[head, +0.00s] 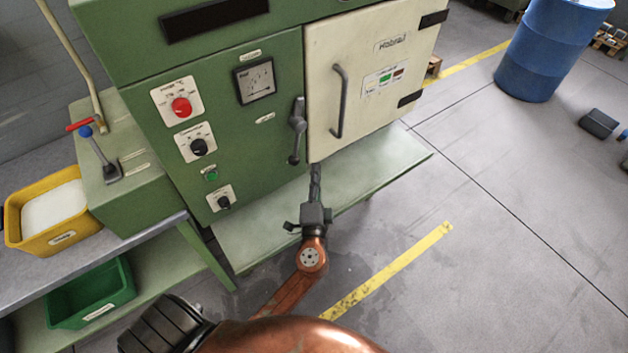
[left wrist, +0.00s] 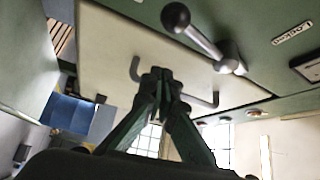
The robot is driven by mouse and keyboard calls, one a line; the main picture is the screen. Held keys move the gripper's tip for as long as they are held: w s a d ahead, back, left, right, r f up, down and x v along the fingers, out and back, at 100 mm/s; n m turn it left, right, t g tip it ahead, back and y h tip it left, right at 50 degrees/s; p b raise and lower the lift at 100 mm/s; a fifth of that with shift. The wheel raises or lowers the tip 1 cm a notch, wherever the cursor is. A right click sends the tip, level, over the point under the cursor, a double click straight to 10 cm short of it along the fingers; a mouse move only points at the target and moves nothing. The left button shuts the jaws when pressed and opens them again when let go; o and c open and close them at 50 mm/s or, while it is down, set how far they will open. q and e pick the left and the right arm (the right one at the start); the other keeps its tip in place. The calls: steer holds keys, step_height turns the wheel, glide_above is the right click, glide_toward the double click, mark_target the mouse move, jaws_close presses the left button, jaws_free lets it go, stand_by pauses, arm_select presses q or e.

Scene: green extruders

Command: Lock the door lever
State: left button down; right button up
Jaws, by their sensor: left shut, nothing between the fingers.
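The door lever (head: 297,130) is a dark grey handle on the green machine front, just left of the cream door (head: 365,85). It hangs roughly upright, with its ball knob at the lower end. The door looks closed and carries a bar handle (head: 340,102). My left gripper (head: 315,170) is shut and empty, below the door's lower left corner and a little right of the lever's knob. In the left wrist view, the shut fingertips (left wrist: 162,76) show in front of the door handle, apart from the lever (left wrist: 205,38).
The green machine front (head: 235,150) has a red button, knobs and a gauge. A pale green shelf (head: 375,180) juts out below the door. A yellow bin (head: 15,228) and a green bin (head: 90,318) are at left. A blue barrel (head: 550,50) stands back right; the right floor is mostly clear.

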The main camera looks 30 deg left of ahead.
arm_select(q)
steer(key=shift+w+a+f, duration=0.1)
steer(key=shift+w+a, duration=0.1)
steer(key=shift+a, duration=0.6)
steer(key=shift+w+a+r, duration=0.1)
steer(key=shift+w+a, duration=0.05)
steer(key=shift+a, duration=0.65)
steer(key=shift+w+a+f, duration=0.1)
steer(key=shift+w+a, duration=0.1)
steer(key=shift+a, duration=0.6)
arm_select(e)
steer(key=shift+s+d, duration=0.15)
steer(key=shift+s, duration=0.35)
steer(key=shift+w+r, duration=0.1)
steer(key=shift+w, duration=0.05)
